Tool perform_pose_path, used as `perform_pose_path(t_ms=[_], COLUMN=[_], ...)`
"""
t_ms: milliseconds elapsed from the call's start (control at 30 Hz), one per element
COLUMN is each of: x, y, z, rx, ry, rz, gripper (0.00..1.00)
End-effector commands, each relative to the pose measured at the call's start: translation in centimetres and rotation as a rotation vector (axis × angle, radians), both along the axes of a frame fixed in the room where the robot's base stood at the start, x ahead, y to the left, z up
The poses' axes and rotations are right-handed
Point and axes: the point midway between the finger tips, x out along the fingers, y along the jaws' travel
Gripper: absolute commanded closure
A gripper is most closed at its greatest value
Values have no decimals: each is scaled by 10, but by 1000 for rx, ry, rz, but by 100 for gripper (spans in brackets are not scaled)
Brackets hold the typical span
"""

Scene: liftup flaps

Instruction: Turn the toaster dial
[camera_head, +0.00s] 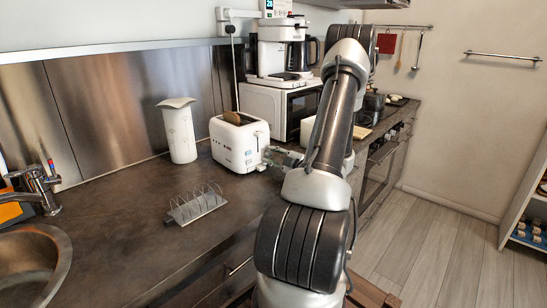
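The white toaster (232,148) stands on the dark counter, left of my arm, with a brown slice of bread (231,118) showing in its slot. Small dark marks or buttons show on its long front side. My gripper (268,158) is at the toaster's right end, low and very close to it; I cannot tell whether it touches. The fingers are small and partly hidden by my arm, so their opening is unclear. The dial cannot be clearly made out and may be hidden behind my gripper.
A wire toast rack (197,204) stands on the counter in front of the toaster. A white canister (180,132) is to its left. Behind are a microwave (262,107) and a coffee maker (281,48). A sink (30,262) is at lower left. The counter between is clear.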

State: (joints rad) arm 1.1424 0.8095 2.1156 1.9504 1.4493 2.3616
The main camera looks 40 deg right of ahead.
Motion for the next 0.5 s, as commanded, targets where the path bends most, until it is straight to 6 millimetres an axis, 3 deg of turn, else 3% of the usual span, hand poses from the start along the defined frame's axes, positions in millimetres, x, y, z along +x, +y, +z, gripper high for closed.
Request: perform_pose_path(t_ms=[267, 500], x=[-5, -49], y=[0, -3], z=[1, 2], rx=[0, 1], ry=[-1, 0], rz=[0, -5], gripper=[70, 70])
